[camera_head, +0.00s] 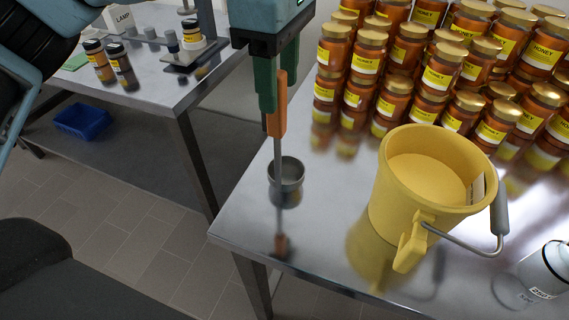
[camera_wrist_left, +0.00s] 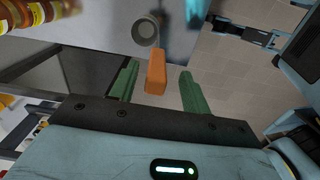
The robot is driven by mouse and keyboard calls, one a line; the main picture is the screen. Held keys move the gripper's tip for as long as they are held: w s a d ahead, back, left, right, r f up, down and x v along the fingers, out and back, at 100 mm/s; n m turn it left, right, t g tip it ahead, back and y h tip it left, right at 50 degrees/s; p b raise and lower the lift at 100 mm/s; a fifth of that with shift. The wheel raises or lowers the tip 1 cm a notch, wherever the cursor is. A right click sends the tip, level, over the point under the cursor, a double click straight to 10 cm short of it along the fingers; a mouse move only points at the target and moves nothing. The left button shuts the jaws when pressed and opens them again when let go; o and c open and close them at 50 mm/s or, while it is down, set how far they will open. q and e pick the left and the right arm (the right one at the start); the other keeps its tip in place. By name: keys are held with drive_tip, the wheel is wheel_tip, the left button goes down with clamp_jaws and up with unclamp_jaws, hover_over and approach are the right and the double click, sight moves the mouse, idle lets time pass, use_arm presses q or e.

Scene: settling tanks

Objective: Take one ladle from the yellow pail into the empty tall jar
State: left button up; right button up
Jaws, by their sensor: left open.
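The ladle has an orange handle (camera_head: 279,105) and a grey metal cup (camera_head: 286,178). It stands upright, cup down, at the left of the steel table. My left gripper (camera_head: 268,100), with green fingers, is open around the upper handle. The left wrist view shows the handle (camera_wrist_left: 156,72) between the spread fingers (camera_wrist_left: 158,85), with a gap on both sides. The yellow pail (camera_head: 390,190) stands right of the ladle, with yellow contents and its grey-gripped bail hanging right. A pale glass jar (camera_head: 545,270) is cut off at the right edge. My right gripper is not in view.
Several honey jars (camera_head: 440,70) are stacked closely behind the pail. A second table (camera_head: 150,75) at back left holds small dark jars (camera_head: 108,62) and a stand. A blue bin (camera_head: 82,122) sits below it. Bare steel lies between ladle and pail.

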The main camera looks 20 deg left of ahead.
use_arm(q)
drive_tip(key=f, duration=0.4)
drive_tip(key=shift+w+a, duration=0.2)
drive_tip(key=shift+a, duration=0.05)
clamp_jaws()
drive_tip(key=shift+r, duration=0.1)
